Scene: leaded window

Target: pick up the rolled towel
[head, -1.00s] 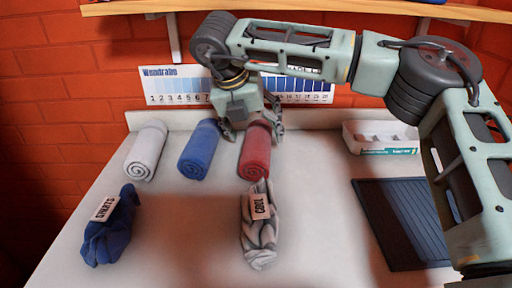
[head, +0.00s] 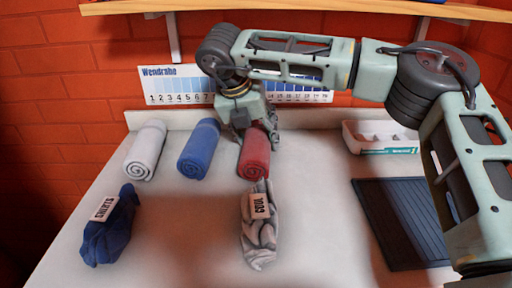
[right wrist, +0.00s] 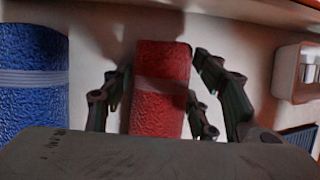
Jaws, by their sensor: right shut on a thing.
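Three rolled towels lie side by side at the back of the white table in the head view: a pale grey one (head: 146,153), a blue one (head: 197,154) and a red one (head: 253,160). My right gripper (head: 257,139) reaches down over the far part of the red towel and is shut on it, a finger on each side. The right wrist view shows the red towel (right wrist: 158,100) with its paler band between the dark fingers, and the blue towel (right wrist: 35,85) apart at the left. The red towel still appears to rest on the table. My left gripper is out of view.
Labelled cloth bundles, one dark blue (head: 108,232) and one grey (head: 261,238), lie nearer. A dark ridged mat (head: 402,222) and a white box (head: 382,137) are at the right. A number chart (head: 172,85) hangs on the brick wall below a shelf (head: 130,8).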

